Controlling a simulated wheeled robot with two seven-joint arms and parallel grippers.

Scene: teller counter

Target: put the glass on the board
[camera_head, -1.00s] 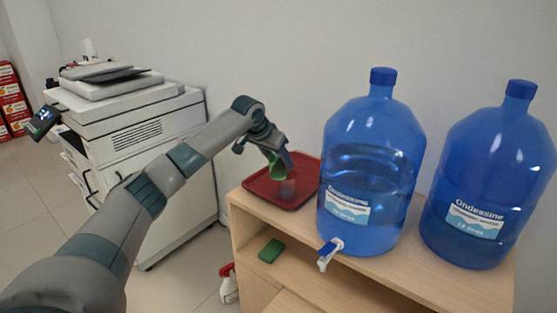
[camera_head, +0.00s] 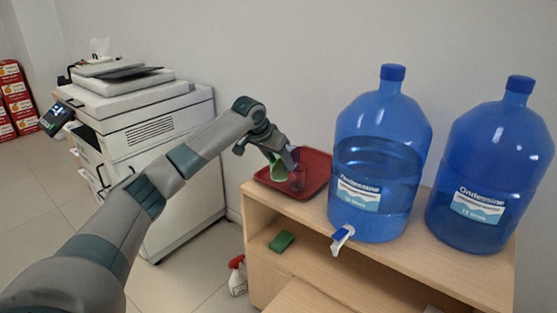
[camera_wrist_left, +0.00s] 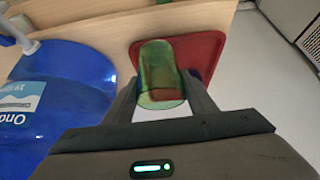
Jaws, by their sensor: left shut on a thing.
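A green see-through glass (camera_wrist_left: 160,75) is between the two fingers of my left gripper (camera_wrist_left: 163,100), which is shut on it. In the head view the green glass (camera_head: 278,169) is at the fingers, over the left part of a red tray (camera_head: 318,172). I cannot tell whether it touches the tray. A dark purplish, see-through shape (camera_head: 298,179) shows beside the fingers; a purple bit also shows beside one finger in the wrist view. A pale wooden panel (camera_head: 308,299) lies low at the front; I cannot tell if it is the board. My right gripper is out of view.
Two big blue water bottles (camera_head: 378,170) (camera_head: 487,180) stand right of the tray on the wooden cabinet (camera_head: 430,246). A white tap (camera_head: 342,238) juts forward. A green sponge (camera_head: 281,242) lies on the lower shelf. A printer (camera_head: 150,130) stands left, a spray bottle (camera_head: 237,277) on the floor.

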